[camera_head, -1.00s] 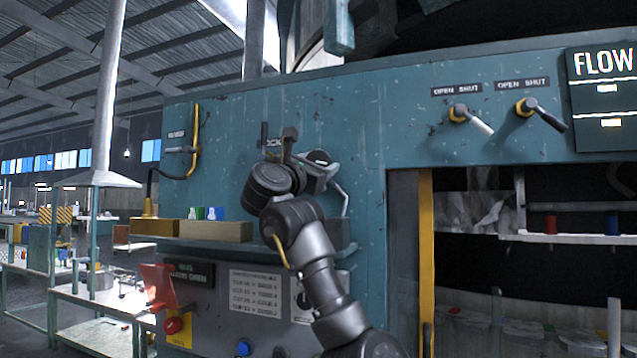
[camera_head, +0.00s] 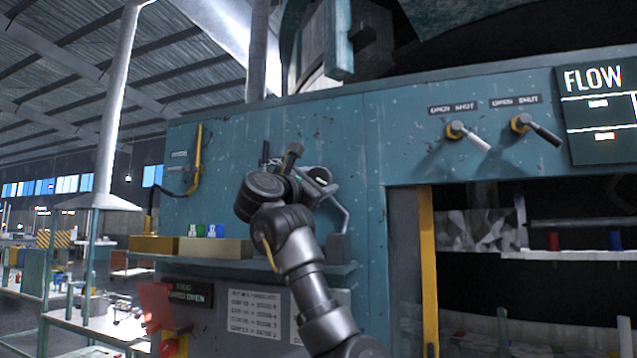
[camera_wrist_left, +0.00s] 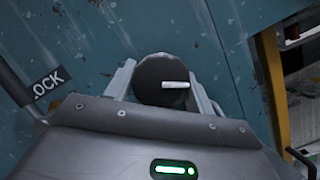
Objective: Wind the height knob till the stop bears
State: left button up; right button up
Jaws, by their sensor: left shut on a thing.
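A dark round knob (camera_wrist_left: 150,88) with a white pointer line shows in the left wrist view, in front of the teal panel. My left gripper (camera_wrist_left: 162,76) has a finger on each side of it and is shut on it. The white line points to the right, nearly level. In the head view my left gripper (camera_head: 296,168) is up against the panel and its wrist hides the knob. A dark label ending in "OCK" (camera_wrist_left: 47,85) is left of the knob in the wrist view. No stop can be made out. My right gripper is not in view.
A shelf (camera_head: 285,268) with small boxes (camera_head: 212,247) runs below my left wrist. A yellow pipe (camera_head: 197,160) is on the panel to the left. Two levers (camera_head: 470,136) and a FLOW board (camera_head: 600,110) are at the upper right, above a dark opening.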

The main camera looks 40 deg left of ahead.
pick_arm(q)
jog(key=o, duration=1)
jog(key=shift+c, duration=0.2)
jog(key=shift+s+f+b, duration=0.3)
jog(key=shift+s+b, duration=0.1)
jog(key=b+v, duration=0.4)
jog(key=v, duration=0.5)
jog(key=shift+s+d, duration=0.15)
jog(key=shift+s, duration=0.3)
